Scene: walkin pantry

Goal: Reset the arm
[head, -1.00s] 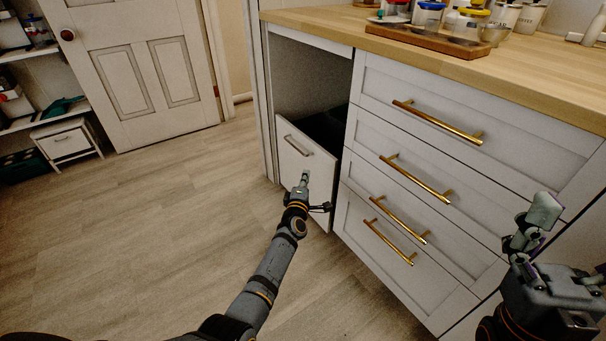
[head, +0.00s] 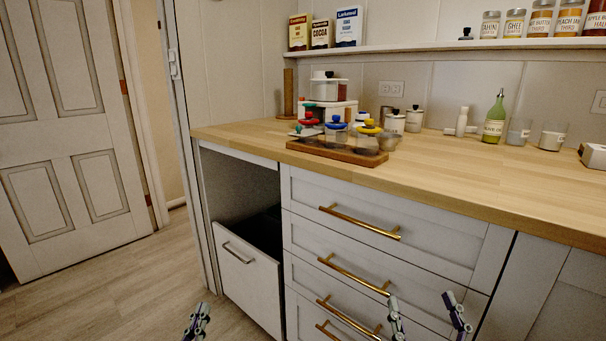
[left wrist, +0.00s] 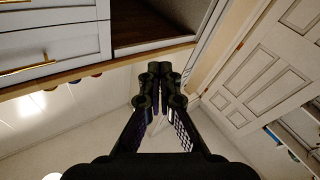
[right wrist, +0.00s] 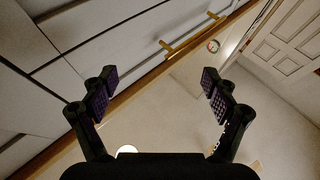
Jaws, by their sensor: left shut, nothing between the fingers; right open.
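My left gripper (head: 197,322) is at the bottom of the head view, left of centre, in front of the pulled-out bin drawer and clear of it. In the left wrist view its fingers (left wrist: 160,80) are together with nothing between them. My right gripper (head: 428,318) is at the bottom right of the head view, in front of the drawer stack. In the right wrist view its fingers (right wrist: 160,95) are wide apart and empty. Most of both arms lies below the head view's edge.
The bin drawer (head: 250,285) stands partly out under the wooden counter (head: 430,190). Drawers with gold handles (head: 360,222) are to its right. A wooden tray (head: 330,154) of lidded jars sits on the counter. A white door (head: 65,130) and open floor (head: 90,285) are at left.

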